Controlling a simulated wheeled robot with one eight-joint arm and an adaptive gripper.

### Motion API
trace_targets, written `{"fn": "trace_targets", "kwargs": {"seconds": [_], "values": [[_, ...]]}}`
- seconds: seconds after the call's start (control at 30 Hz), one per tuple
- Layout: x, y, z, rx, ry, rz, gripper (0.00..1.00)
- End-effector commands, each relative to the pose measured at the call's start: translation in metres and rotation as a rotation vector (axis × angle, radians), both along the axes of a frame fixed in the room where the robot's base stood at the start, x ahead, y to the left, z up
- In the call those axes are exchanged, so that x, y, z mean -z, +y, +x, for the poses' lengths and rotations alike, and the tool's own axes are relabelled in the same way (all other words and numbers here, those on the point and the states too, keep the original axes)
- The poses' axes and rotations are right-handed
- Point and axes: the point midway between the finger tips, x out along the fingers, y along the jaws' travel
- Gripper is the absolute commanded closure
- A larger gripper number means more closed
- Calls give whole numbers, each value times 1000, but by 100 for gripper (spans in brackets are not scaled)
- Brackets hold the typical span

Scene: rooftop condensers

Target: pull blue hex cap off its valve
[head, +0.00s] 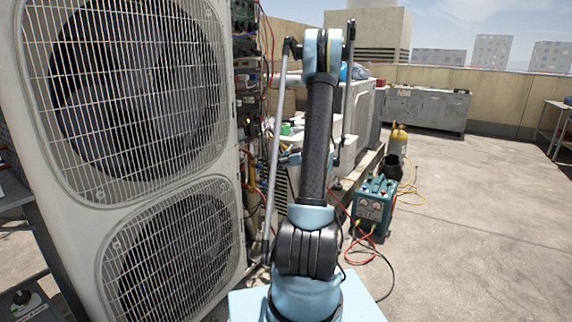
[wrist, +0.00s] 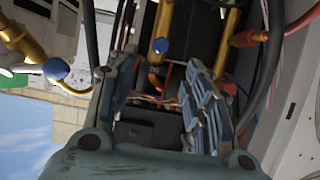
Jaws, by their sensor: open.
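In the wrist view my gripper (wrist: 162,62) is open, with one finger on each side and nothing held between them. A small blue cap (wrist: 160,46) sits on the end of a brass valve (wrist: 163,22), and it shows in the gap near the fingertips. A second blue cap (wrist: 56,68) is on another brass fitting to the left, outside the left finger. I cannot tell which cap is hexagonal. In the head view my arm hides the gripper and the valves.
The large condenser (head: 150,100) with two fan grilles stands close on the left. Red and dark hoses (wrist: 276,40) pass beside the right finger. A teal service machine (head: 374,208) with hoses stands on the roof to the right. Open floor (head: 480,220) lies further right.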

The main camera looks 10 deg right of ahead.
Motion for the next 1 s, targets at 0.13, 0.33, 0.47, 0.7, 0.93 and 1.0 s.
{"fn": "trace_targets", "kwargs": {"seconds": [0.13,0.33,0.47,0.7,0.93,1.0], "values": [[10,17,16,-2,0,0,54],[22,38,37,-4,0,0,54],[28,50,48,-3,-1,1,54],[36,62,61,-1,0,0,54],[37,64,63,-1,0,0,54],[37,64,63,-1,0,0,54]]}}
